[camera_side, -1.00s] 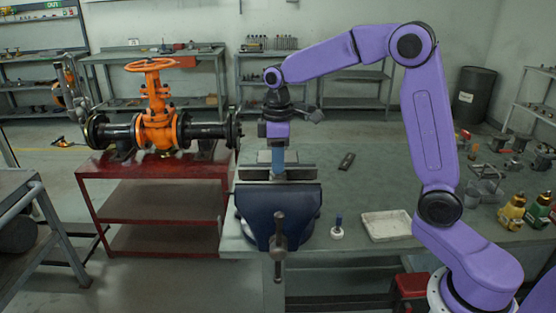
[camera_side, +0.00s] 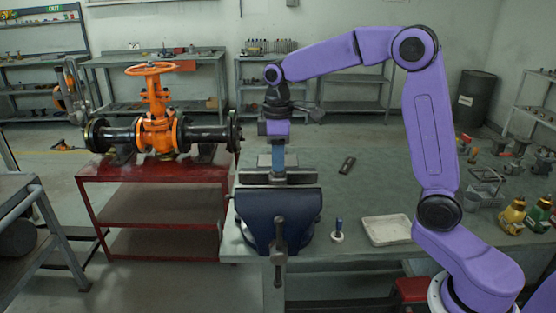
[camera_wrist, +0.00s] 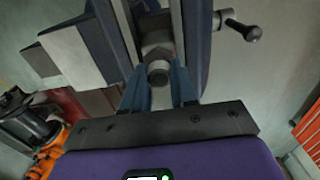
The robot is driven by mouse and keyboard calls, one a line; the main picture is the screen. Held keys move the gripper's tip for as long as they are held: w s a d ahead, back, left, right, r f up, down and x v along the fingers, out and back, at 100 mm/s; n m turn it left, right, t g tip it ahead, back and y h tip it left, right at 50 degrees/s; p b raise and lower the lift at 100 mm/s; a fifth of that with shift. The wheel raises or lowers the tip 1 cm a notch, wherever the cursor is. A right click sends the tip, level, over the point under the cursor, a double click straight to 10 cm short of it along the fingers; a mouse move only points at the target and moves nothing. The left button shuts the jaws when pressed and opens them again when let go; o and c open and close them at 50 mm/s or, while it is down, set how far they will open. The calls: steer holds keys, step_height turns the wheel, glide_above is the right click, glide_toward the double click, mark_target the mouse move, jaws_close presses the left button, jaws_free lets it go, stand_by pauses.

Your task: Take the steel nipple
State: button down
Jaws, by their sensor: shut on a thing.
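The steel nipple (camera_wrist: 158,72) shows in the wrist view as a short grey cylinder between the blue fingers of my gripper (camera_wrist: 160,85). The fingers are shut on it. Behind it a wider grey part shows between the jaws of the vise, and I cannot tell whether the nipple still touches it. In the side view my gripper (camera_side: 278,163) points down over the jaws of the dark blue vise (camera_side: 280,208). The nipple is hidden there by the fingers and vise.
The vise handle (camera_side: 279,240) hangs in front of the vise. An orange gate valve (camera_side: 156,125) stands on a red table at left.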

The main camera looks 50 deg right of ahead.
steer(key=shift+r, duration=3.15)
